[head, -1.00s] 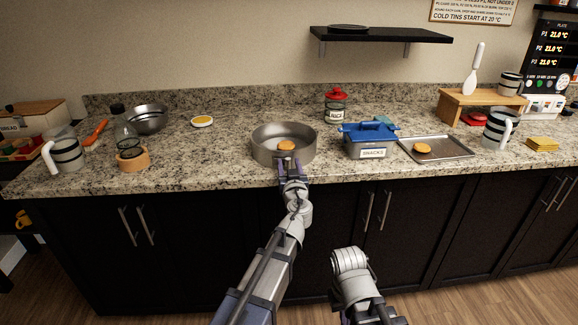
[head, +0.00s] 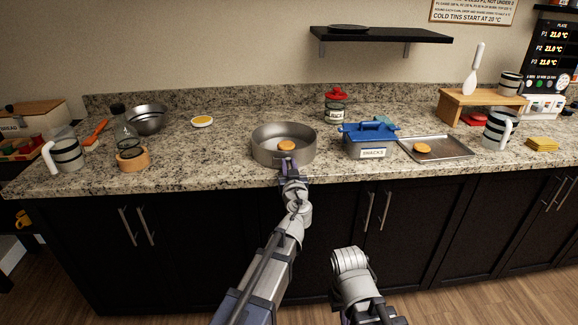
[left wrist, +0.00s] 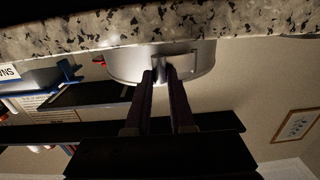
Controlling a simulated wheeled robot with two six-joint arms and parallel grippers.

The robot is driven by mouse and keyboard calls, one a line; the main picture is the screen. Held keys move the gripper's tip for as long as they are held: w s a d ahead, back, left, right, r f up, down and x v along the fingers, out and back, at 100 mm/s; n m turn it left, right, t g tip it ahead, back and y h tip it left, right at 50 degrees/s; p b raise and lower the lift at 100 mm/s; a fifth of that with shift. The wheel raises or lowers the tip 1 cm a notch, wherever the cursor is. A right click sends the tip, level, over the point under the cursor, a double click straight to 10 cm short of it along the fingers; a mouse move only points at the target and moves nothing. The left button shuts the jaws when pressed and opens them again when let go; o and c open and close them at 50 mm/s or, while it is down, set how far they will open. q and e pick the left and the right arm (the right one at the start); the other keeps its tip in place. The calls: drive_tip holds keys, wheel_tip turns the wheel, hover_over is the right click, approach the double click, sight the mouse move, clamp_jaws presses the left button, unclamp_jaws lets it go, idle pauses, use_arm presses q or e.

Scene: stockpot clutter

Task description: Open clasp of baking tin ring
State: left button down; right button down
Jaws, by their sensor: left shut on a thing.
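The baking tin ring (head: 262,150) is a round grey metal tin on the counter, with a round golden-brown piece (head: 286,145) inside it. My left gripper (head: 289,166) is at the tin's front wall, its fingers close together. In the left wrist view, which is upside down, the tin (left wrist: 125,63) sits at the fingertips.
A blue box labelled SNACKS (head: 368,141) stands just right of the tin, with a metal tray (head: 452,148) beyond it. A red-lidded jar (head: 335,108) stands behind. A wooden cup (head: 133,160) and bottle are at left. Counter between them and the tin is clear.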

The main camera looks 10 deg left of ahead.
use_arm(q)
drive_tip(key=shift+s, duration=0.1)
drive_tip(key=shift+s+a+m+g+h, duration=0.5)
drive_tip(key=shift+a+m+g+h, duration=0.85)
drive_tip(key=shift+m+h, duration=1.75)
drive_tip(key=shift+s+a+m+g+h, duration=0.5)
drive_tip(key=shift+a+m+g+h, duration=1)
drive_tip(key=shift+h, duration=2.4)
drive_tip(key=shift+s+a+m+g+h, duration=0.65)
drive_tip(key=shift+m+g+h, duration=0.9)
drive_tip(key=shift+m+h, duration=1.85)
drive_tip(key=shift+a+g+h, duration=0.2)
drive_tip(key=shift+g+h, duration=0.1)
drive_tip(key=c, duration=0.8)
unclamp_jaws()
drive_tip(key=shift+w, duration=0.1)
drive_tip(key=shift+o, duration=0.2)
drive_tip(key=shift+v, duration=3.9)
